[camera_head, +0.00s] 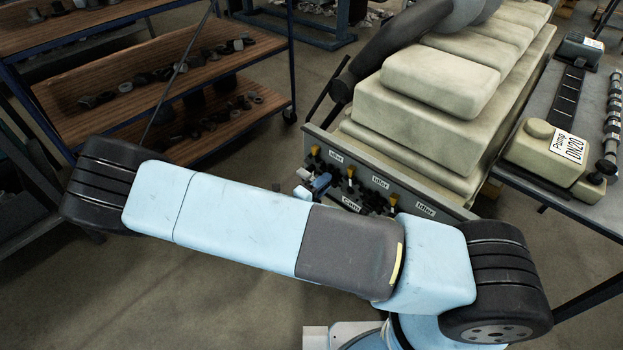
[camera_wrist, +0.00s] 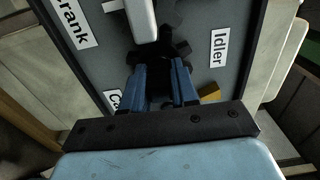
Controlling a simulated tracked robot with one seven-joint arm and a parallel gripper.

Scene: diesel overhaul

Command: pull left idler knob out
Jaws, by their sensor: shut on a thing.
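My gripper (camera_wrist: 161,70), with blue fingers, is shut on a dark part between the fingertips; its outline is lost in shadow and I cannot tell whether it is a knob. A yellow piece (camera_wrist: 208,92) shows just right of the right finger, outside the jaws. An "Idler" label (camera_wrist: 218,47) is on the panel to the right. In the head view, yellow knobs stand on the engine's end panel: the left one (camera_head: 315,150), a middle one (camera_head: 350,172) and a right one (camera_head: 392,200). Blue fingers (camera_head: 321,182) show below the left knob, partly hidden by my arm.
Dark gear-like parts (camera_wrist: 178,48) and a pale bar (camera_wrist: 141,18) lie close ahead of the fingers. The cream engine (camera_head: 440,115) stands behind the panel. A shelf rack (camera_head: 150,95) is at left. A table with a pump (camera_head: 545,155) is at right.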

